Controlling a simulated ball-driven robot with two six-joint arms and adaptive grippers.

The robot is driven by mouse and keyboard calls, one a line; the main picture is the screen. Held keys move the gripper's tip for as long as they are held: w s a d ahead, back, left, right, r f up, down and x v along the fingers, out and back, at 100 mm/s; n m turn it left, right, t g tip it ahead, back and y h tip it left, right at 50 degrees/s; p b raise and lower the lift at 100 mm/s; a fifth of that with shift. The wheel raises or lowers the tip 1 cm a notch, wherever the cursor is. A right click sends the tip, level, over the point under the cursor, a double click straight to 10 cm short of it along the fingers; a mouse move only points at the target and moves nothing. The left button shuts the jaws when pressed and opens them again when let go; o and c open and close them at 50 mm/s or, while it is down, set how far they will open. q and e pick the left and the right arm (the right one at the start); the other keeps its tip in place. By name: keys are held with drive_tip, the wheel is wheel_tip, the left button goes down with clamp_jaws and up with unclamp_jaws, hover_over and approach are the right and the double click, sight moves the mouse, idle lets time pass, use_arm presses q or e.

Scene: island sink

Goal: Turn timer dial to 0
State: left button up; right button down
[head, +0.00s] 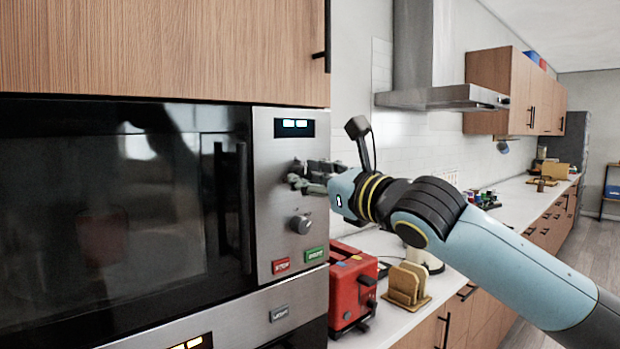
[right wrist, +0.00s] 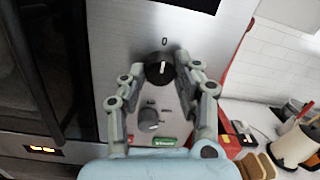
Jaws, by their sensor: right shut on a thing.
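The microwave (head: 285,190) has a steel control panel with two dials one above the other. The upper dial (right wrist: 156,72), black with a white mark, shows in the right wrist view below a printed 0. The mark looks close to upright, pointing roughly toward the 0. My right gripper (right wrist: 158,66) is shut on this upper dial, one finger on each side. In the head view my right gripper (head: 298,176) covers that dial. The lower grey dial (head: 300,224) is free; it also shows between the fingers in the right wrist view (right wrist: 149,119). My left gripper is not in view.
Below the dials are a red button (head: 281,265) and a green button (head: 315,254). A lit display (head: 294,128) is above. A red toaster (head: 352,285) and a wooden rack (head: 406,285) stand on the counter below my right arm.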

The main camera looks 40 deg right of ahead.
drive_tip(key=shift+f, duration=0.2)
drive_tip(key=c, duration=1)
unclamp_jaws()
drive_tip(key=shift+r, duration=0.15)
drive_tip(key=shift+o, duration=0.2)
drive_tip(key=shift+s, duration=0.15)
drive_tip(key=s, duration=0.7)
drive_tip(key=shift+d+f, duration=0.2)
drive_tip(key=shift+f, duration=0.1)
drive_tip(key=shift+s, duration=0.1)
drive_tip(key=shift+f, duration=0.1)
